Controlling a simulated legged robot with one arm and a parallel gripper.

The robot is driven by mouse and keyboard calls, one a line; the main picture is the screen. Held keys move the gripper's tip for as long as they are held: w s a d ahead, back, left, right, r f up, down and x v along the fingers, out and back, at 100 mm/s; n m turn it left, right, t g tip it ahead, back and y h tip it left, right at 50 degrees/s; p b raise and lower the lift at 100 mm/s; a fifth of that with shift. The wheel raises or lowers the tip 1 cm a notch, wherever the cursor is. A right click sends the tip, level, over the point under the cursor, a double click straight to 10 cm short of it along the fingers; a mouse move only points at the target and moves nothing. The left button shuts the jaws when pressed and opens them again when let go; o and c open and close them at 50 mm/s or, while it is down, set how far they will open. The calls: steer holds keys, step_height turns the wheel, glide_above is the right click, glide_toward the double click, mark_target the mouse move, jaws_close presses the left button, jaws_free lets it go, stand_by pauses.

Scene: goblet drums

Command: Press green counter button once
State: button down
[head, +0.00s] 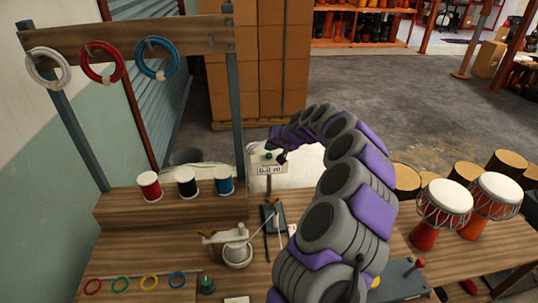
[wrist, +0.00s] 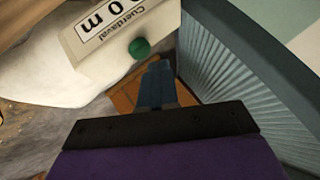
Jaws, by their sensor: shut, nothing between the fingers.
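The counter (head: 268,170) is a pale box with a "0.0 m" display, standing at the back of the workbench. Its green button (head: 268,156) sits on top; in the wrist view the green button (wrist: 139,48) is a round knob beside the display on the counter (wrist: 105,45). My gripper (head: 281,157) is shut and empty, close by the button on its right. In the wrist view my gripper's fingertips (wrist: 158,68) appear just below and right of the button, with a small gap in the picture. I cannot tell the exact depth between them.
Spools (head: 187,183) stand on the raised shelf at left, below hanging rings (head: 101,62). A metal pot (head: 237,252) and a second green knob (head: 207,285) are on the bench. Goblet drums (head: 443,212) stand at right. Stacked boxes (head: 258,60) are behind.

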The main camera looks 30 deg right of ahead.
mark_target(271, 155)
steer(key=shift+r+p, duration=1.2)
steer(key=shift+r, duration=1.35)
